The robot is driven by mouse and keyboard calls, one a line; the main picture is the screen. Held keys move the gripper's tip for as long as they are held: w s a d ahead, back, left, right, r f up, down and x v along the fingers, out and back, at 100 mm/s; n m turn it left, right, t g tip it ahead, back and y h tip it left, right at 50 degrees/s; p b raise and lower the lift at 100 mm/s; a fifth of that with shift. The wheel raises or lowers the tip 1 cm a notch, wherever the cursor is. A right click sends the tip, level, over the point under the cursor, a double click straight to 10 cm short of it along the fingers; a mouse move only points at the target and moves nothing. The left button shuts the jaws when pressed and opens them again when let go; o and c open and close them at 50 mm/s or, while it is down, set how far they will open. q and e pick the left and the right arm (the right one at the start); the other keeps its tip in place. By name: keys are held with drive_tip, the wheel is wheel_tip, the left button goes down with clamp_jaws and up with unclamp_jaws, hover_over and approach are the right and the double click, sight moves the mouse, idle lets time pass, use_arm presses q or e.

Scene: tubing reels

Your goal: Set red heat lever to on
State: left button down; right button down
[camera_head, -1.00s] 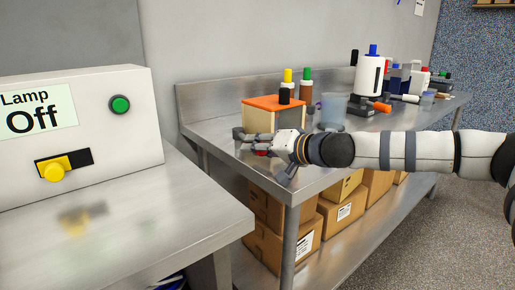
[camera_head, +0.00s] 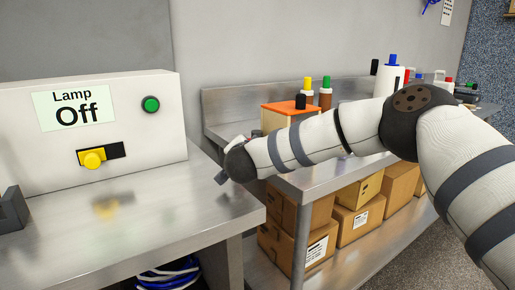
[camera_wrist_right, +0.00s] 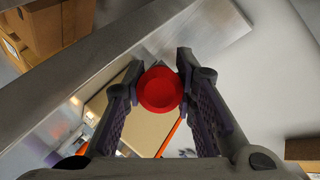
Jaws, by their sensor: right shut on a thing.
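The red knob (camera_wrist_right: 161,91) of the heat lever shows in the right wrist view, between the fingertips of my right gripper (camera_wrist_right: 160,80). The fingers press on it from both sides, so the gripper is shut on it. In the head view the knob and the fingers' grip are hidden behind my right wrist. The box with an orange top (camera_head: 290,107) stands just behind that wrist on the right-hand steel bench. My left gripper is not identifiable in either view.
A white lamp box (camera_head: 150,140) with a yellow lever knob (camera_head: 92,158) reads "Lamp Off" on the left steel bench (camera_head: 180,205). Brown and capped bottles (camera_head: 325,95) stand behind the orange-topped box. Cardboard boxes (camera_head: 310,243) fill the lower shelf. A dark grey object (camera_head: 12,212) sits at the left edge.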

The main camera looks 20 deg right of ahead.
drive_tip(key=shift+w+a+r+m+g+h, duration=0.1)
drive_tip(key=shift+w+a+m+g+h, duration=0.3)
drive_tip(key=shift+w+a+m+h, duration=0.5)
drive_tip(key=shift+s+d, duration=0.25)
drive_tip(key=shift+d, duration=0.05)
drive_tip(key=c, duration=1.7)
unclamp_jaws()
drive_tip(key=o, duration=0.4)
drive_tip(key=shift+w, duration=0.15)
drive_tip(key=v, duration=1.2)
